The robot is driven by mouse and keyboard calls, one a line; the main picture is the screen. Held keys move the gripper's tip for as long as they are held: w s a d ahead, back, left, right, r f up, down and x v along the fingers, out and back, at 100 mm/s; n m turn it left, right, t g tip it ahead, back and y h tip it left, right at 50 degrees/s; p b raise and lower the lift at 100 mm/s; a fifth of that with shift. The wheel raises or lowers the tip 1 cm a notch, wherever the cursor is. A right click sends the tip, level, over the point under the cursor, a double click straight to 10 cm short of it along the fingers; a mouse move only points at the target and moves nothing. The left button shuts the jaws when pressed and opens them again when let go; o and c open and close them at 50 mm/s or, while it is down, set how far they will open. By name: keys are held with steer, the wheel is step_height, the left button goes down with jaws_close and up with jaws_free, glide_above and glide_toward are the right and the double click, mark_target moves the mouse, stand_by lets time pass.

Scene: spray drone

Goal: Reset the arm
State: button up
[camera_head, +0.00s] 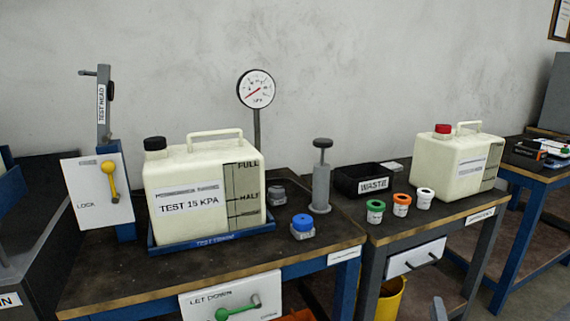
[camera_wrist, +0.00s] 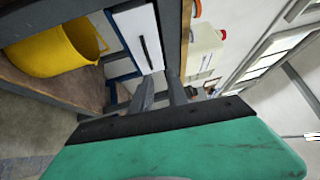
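My gripper (camera_wrist: 160,88) shows in the wrist view, with two dark fingers standing apart and nothing seen between them. It is open and empty. The wrist view is turned on its side; past the fingers is a white drawer front (camera_wrist: 136,38) with a dark handle. My gripper looks clear of the bench, but the exact distance is hard to tell. In the head view, only a small grey piece at the bottom edge right of the middle may be part of my arm; the rest of the arm is out of that picture.
The left bench (camera_head: 115,283) holds a cream tank (camera_head: 185,174), a gauge (camera_head: 256,89) and a blue-capped part (camera_head: 302,225). The right bench holds a red-capped tank (camera_head: 447,166), a waste bin (camera_head: 347,181) and several small cups. A yellow bucket (camera_head: 391,298) stands below.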

steer(key=w+a+r+n+g+y+p, duration=0.3)
steer(key=a+r+n+y+p, duration=0.2)
steer(key=a+r+n+p, duration=0.45)
steer(key=w+a+r+n+g+y+p, duration=0.2)
steer(key=w+a+r+n+y+p, duration=0.3)
steer(key=a, duration=0.8)
steer(key=s+a+r+n+g+h+p, duration=0.2)
steer(key=s+r+n+g+p, duration=0.2)
steer(key=s+r+p, duration=0.3)
steer(key=s+a+r+n+g+h+p, duration=0.1)
steer(key=s+a+r+n+g+p, duration=0.2)
steer(key=s+r, duration=0.9)
steer(key=s+g+p, duration=0.3)
steer(key=s+p, duration=0.1)
steer(key=s, duration=0.2)
steer(key=shift+s+a+r+n+h+p, duration=0.15)
steer(key=shift+s+r+n+h+p, duration=0.1)
steer(key=shift+n+h+p, duration=0.15)
